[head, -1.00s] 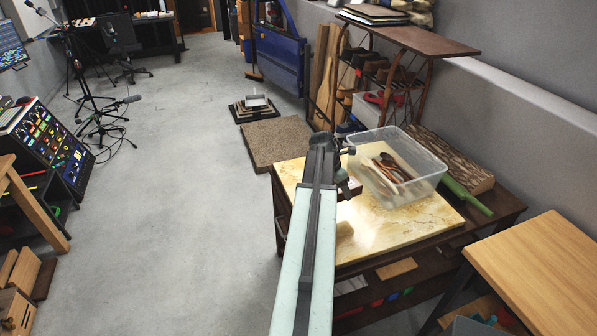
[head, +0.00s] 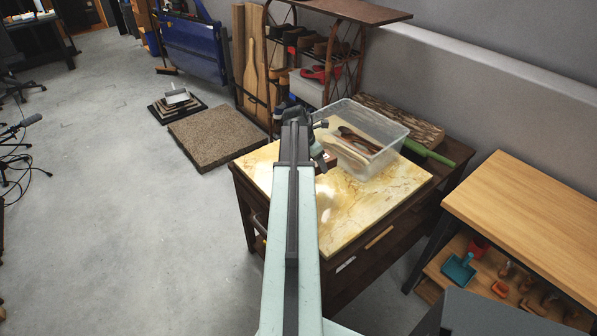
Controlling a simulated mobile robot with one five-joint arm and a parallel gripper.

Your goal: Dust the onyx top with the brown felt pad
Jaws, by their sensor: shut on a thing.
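The onyx top (head: 362,205) is a glossy yellow-cream stone slab with brown veins, lying on a dark wooden table. My arm reaches forward over its left part. My gripper (head: 322,163) is at the far end of the arm, above the back left part of the slab, left of the clear bin. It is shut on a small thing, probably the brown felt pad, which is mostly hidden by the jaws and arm. I cannot tell whether it touches the slab.
A clear plastic bin (head: 392,131) with brown utensils stands on the slab's back right. A green cylinder (head: 428,152) and a bark-edged block (head: 400,116) lie behind it. A wooden table (head: 530,215) is at right.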

